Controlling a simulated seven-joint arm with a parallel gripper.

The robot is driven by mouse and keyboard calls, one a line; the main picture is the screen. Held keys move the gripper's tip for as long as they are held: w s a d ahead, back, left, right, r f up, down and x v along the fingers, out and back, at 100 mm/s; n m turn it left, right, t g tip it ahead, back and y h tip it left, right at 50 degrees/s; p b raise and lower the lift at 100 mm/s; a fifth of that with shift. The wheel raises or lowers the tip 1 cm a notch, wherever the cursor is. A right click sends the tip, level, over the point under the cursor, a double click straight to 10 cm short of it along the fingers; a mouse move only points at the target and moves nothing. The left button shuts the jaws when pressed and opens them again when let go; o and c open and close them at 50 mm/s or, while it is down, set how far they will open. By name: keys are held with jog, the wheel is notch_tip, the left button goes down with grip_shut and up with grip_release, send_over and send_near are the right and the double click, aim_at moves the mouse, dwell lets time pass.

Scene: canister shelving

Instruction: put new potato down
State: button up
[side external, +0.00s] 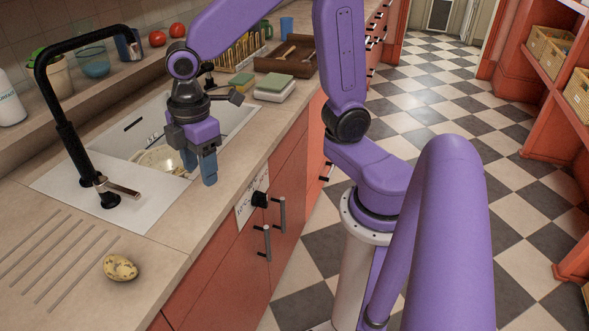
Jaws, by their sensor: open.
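The potato (121,267) is yellowish with dark specks. It lies on the beige counter beside the drainboard grooves, at the lower left of the side external view. My gripper (199,172) is open and points down over the right front edge of the sink, well behind and to the right of the potato. Nothing shows between its blue-tipped fingers, though one finger partly hides the other.
The white sink (140,136) holds a pale bowl or colander (160,158). A black tap (75,150) arches at the sink's left. Sponges (274,86) and a wooden tray (292,57) are farther back. The counter around the potato is clear.

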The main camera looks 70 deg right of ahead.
jog(key=s+d, duration=0.2)
jog(key=s, duration=0.6)
jog(key=s+d+m, duration=0.1)
jog(key=s+d, duration=0.2)
jog(key=s, duration=0.6)
jog(key=shift+f, duration=0.2)
